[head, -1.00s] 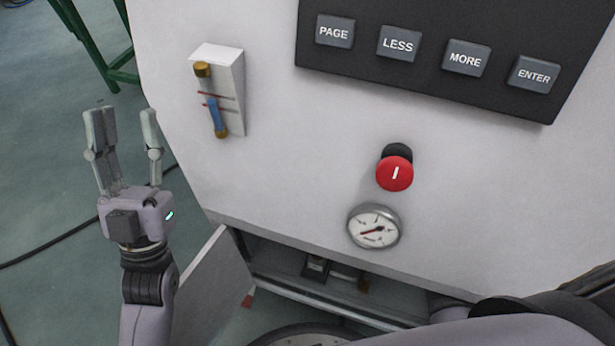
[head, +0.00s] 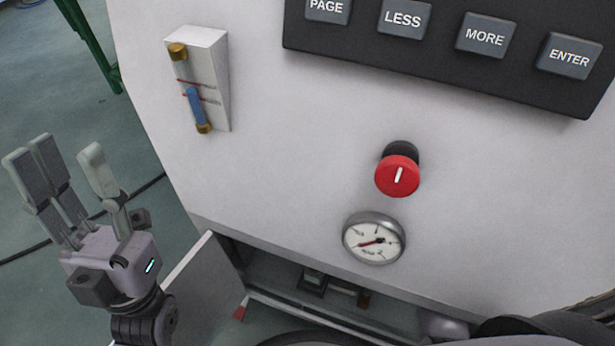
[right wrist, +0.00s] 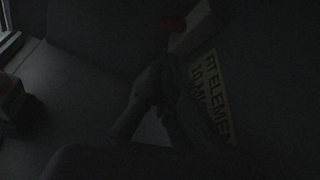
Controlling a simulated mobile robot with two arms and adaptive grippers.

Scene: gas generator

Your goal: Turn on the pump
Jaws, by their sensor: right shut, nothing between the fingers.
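A red round knob (head: 397,176) with a white line mark sits on the white front panel (head: 290,150). Below the panel, a low compartment (head: 290,275) stands open and shows small dark parts inside. The pump itself cannot be made out. My left gripper (head: 62,152) is open and empty, left of the panel and clear of it. My right gripper (right wrist: 163,75) shows in the very dark right wrist view.
A round gauge (head: 374,238) sits below the knob. A black keypad (head: 450,55) is above, and a level gauge (head: 199,85) is at upper left. The open door (head: 197,295) stands near my left arm. A cable (head: 30,250) lies on the floor.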

